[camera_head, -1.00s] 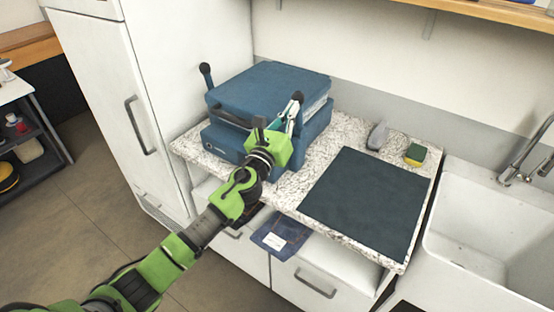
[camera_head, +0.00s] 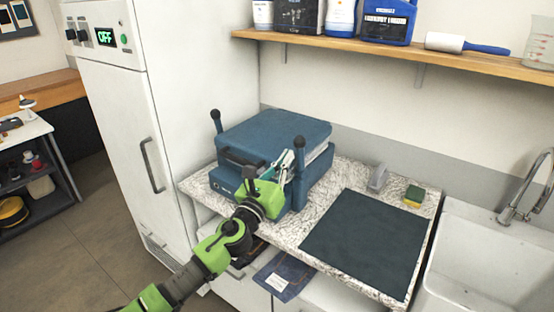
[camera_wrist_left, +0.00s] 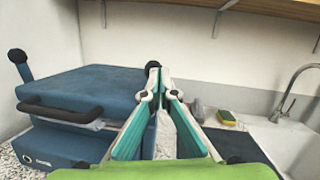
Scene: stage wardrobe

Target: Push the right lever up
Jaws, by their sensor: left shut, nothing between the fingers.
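The blue press (camera_head: 272,133) stands on the speckled counter. Its left lever (camera_head: 217,123) and right lever (camera_head: 299,160) both point up, each with a black knob. My left gripper (camera_head: 287,160) is shut and empty, just left of and in front of the right lever's upper part in the head view. In the left wrist view the gripper's fingertips (camera_wrist_left: 160,72) overlap the right lever's black knob (camera_wrist_left: 152,66), which hides most of the lever; I cannot tell whether they touch. The left lever (camera_wrist_left: 22,66) shows at the far left. My right gripper is not in view.
A dark mat (camera_head: 365,240) lies right of the press. A grey object (camera_head: 378,178) and a sponge (camera_head: 414,197) lie behind it. A sink (camera_head: 485,250) is at the right, a tall white cabinet (camera_head: 150,130) at the left. A shelf (camera_head: 400,58) with bottles hangs above.

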